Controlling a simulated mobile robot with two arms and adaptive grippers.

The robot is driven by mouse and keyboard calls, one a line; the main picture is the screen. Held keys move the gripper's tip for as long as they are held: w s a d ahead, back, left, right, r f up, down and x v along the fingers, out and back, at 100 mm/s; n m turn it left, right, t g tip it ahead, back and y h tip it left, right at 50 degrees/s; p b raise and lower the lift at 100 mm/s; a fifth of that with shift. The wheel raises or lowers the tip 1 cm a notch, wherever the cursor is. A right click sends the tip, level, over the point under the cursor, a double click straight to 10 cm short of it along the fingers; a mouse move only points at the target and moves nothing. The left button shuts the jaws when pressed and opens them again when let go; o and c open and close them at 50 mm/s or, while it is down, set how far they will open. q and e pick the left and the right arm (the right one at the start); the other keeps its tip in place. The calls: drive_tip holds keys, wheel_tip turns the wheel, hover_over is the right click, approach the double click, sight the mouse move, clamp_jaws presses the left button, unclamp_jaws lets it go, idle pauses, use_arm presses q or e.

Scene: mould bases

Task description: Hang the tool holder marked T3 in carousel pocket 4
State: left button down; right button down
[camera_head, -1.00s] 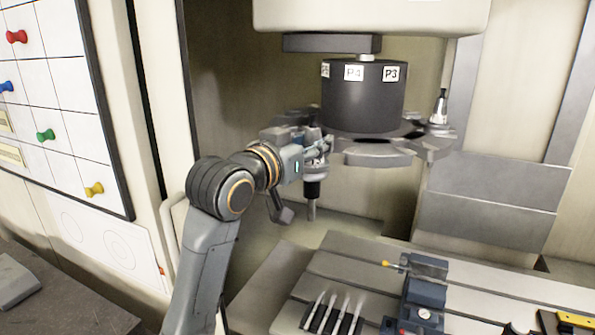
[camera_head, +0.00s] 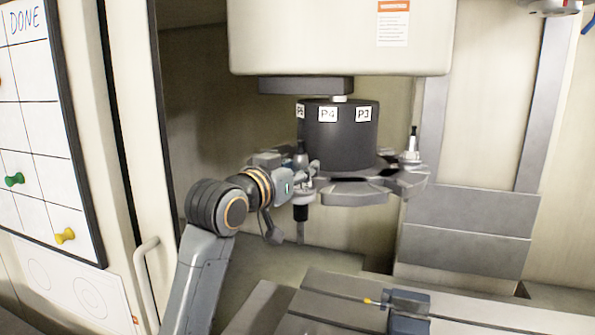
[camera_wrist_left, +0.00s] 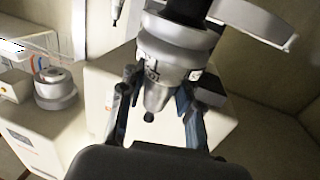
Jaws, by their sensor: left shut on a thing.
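The tool holder (camera_head: 301,211) hangs upright, its dark nose and thin tool pointing down. My left gripper (camera_head: 305,184) is shut around its collar. In the left wrist view the holder (camera_wrist_left: 176,48) sits between the two fingers of my left gripper (camera_wrist_left: 158,98); a small label shows on it but I cannot read it. The carousel (camera_head: 352,190) has a dark drum with the label P4 (camera_head: 327,114) facing me. The holder is at the left front edge of the carousel disc, below and left of P4; I cannot tell whether it touches the pocket. My right gripper is not in view.
Another holder (camera_head: 412,146) stands in the carousel near P3 (camera_head: 363,114). The machine head (camera_head: 340,35) hangs just above the drum. A slotted table (camera_head: 340,290) with a vise (camera_head: 408,303) is below right. The door frame and handle (camera_head: 146,265) are at left.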

use_arm(q)
drive_tip(key=w+a+p+x, duration=0.1)
drive_tip(key=a+p+x, duration=0.1)
drive_tip(key=x, duration=0.9)
drive_tip(key=shift+r+p, duration=0.35)
drive_tip(key=shift+p, duration=0.55)
drive_tip(key=shift+w, duration=0.1)
drive_tip(key=shift+s+r, duration=0.15)
drive_tip(key=shift+s, duration=0.05)
idle(0.5)
drive_tip(key=shift+p, duration=0.4)
drive_tip(key=shift+f, duration=0.7)
idle(1.1)
